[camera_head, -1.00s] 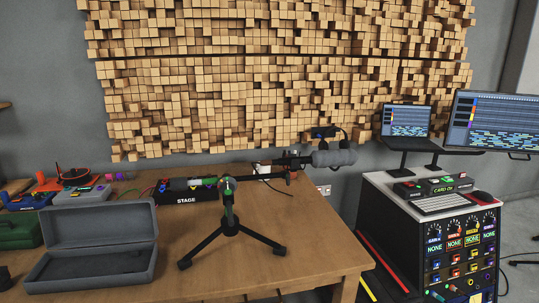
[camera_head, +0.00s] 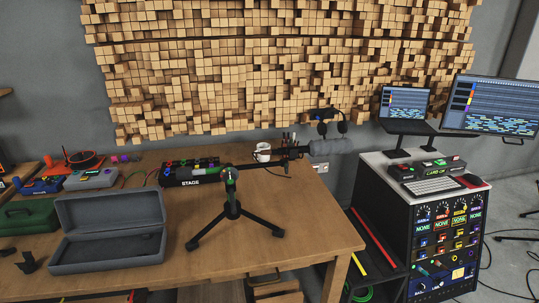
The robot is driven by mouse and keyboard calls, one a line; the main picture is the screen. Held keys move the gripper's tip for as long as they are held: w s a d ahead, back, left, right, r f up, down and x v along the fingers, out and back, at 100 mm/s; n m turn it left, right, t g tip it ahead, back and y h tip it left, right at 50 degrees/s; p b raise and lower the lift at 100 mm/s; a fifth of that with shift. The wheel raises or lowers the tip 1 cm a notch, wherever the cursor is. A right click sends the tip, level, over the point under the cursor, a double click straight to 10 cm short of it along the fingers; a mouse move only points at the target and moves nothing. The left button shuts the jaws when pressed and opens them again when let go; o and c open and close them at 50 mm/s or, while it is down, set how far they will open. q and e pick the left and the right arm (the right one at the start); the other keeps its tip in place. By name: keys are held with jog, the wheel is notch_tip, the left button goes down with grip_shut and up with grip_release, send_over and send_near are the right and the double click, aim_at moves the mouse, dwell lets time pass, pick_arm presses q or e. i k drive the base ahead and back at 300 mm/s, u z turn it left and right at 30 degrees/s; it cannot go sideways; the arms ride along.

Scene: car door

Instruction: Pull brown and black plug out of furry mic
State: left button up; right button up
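The furry mic (camera_head: 333,146) is a grey, fuzzy cylinder at the right end of a horizontal black boom (camera_head: 258,163), beyond the table's back right. A black tripod stand (camera_head: 232,208) with a green part on its post carries the boom. Dark fittings and a thin cable show around the boom at the mic's left end. The brown and black plug is too small to tell apart there. Neither of my grippers is in view.
An open grey case (camera_head: 110,250) lies left of the tripod on the wooden table (camera_head: 310,225). A stage box (camera_head: 190,172) and white mug (camera_head: 263,152) stand behind. A rack (camera_head: 440,235) stands right. The table's front right is clear.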

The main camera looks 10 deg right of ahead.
aim_at(275, 150)
jog(key=k, duration=0.6)
jog(key=z, duration=0.15)
jog(key=i, duration=1.5)
jog(key=u, duration=0.6)
